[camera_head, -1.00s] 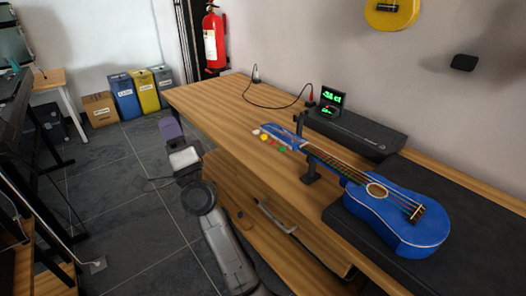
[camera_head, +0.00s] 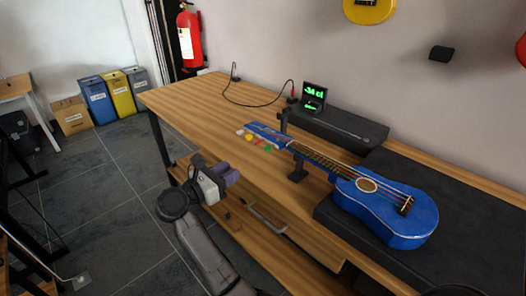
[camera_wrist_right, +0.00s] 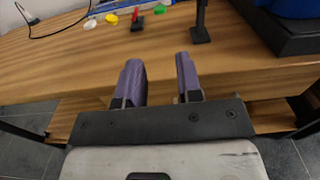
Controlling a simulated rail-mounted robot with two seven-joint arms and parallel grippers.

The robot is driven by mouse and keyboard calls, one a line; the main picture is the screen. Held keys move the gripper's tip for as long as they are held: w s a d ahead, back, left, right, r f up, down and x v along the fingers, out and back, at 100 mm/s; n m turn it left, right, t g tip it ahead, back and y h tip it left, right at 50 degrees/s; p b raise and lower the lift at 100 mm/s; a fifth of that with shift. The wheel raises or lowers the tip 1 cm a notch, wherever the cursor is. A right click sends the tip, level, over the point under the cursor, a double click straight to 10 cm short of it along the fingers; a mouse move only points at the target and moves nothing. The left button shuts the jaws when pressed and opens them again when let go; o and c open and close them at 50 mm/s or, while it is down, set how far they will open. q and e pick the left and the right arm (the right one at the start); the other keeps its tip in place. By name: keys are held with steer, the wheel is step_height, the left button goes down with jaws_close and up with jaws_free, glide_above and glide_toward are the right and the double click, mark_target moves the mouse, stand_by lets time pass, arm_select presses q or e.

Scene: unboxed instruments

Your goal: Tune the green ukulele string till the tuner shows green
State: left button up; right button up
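A blue ukulele (camera_head: 385,213) lies along the bench with its neck resting on a black stand (camera_head: 297,168). Beside its headstock are white, yellow, red (camera_head: 257,143) and green pegs. The green peg (camera_head: 267,149) is nearest the body; it also shows in the right wrist view (camera_wrist_right: 160,9). The tuner (camera_head: 314,97) at the back shows green digits that look like "-34 ct", with a small line below too small to read. My right gripper (camera_head: 231,175) is at the bench's front edge, short of the pegs. Its purple fingers (camera_wrist_right: 160,76) are apart and empty. My left gripper is out of view.
The bench (camera_head: 190,100) is bare to the left of the headstock. A black case (camera_head: 345,128) stands behind the neck. A cable (camera_head: 250,104) runs along the back to a red-tipped clip. A drawer handle (camera_head: 268,219) is below the bench edge.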

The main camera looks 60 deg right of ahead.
mark_target(265, 149)
steer(key=b+x, duration=0.4)
steer(key=x, duration=0.8)
steer(key=shift+f, duration=0.15)
steer(key=shift+x, duration=0.85)
steer(key=shift+s, duration=0.1)
steer(key=shift+a, duration=0.1)
jaws_close()
steer(key=shift+r+n+p, duration=0.25)
steer(key=shift+n+p, duration=0.05)
steer(key=shift+p, duration=0.05)
steer(key=n+p, duration=1.8)
steer(key=p, duration=0.7)
steer(key=shift+p, duration=0.35)
steer(key=n+p, duration=0.2)
steer(key=shift+n, duration=0.3)
steer(key=shift+f+n+p, duration=0.2)
steer(key=shift+n+p, duration=0.35)
steer(key=shift+n, duration=0.05)
